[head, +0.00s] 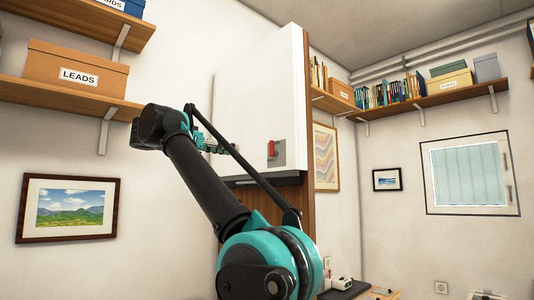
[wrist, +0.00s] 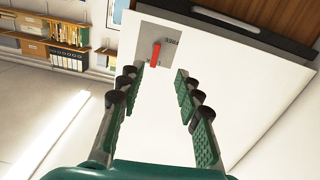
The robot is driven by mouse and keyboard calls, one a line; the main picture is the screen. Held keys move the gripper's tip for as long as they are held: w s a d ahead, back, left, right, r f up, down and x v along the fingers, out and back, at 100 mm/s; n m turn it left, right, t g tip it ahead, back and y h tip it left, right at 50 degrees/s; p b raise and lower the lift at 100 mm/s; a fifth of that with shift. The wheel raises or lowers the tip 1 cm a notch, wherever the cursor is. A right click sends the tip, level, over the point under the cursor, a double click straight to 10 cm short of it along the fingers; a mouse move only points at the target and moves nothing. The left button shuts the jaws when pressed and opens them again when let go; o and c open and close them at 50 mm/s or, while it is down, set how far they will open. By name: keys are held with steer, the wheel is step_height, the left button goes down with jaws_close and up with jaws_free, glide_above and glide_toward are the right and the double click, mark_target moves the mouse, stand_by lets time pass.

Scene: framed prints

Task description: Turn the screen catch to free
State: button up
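The screen catch is a small grey plate (head: 276,154) with a red lever (head: 271,149), mounted low on a large white panel (head: 262,90). The lever stands upright in the head view. In the wrist view the red lever (wrist: 155,54) lies ahead of the fingertips, near the middle of the grey plate (wrist: 178,48); lettering on the plate is too small to read surely. My gripper (wrist: 155,76) is open, with nothing between its fingers, and appears apart from the lever. In the head view my gripper (head: 222,146) is left of the catch, partly hidden by my arm.
A dark ledge (head: 262,179) runs under the white panel. Wooden shelves (head: 65,97) with labelled boxes are at left. A framed landscape (head: 68,208) hangs below them. Books and boxes fill the right shelf (head: 440,99). Bare white panel surrounds the catch.

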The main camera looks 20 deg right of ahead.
steer(key=r, duration=0.1)
glide_toward(270, 151)
steer(key=x, duration=0.8)
steer(key=shift+d, duration=0.2)
steer(key=shift+c, duration=0.2)
jaws_close()
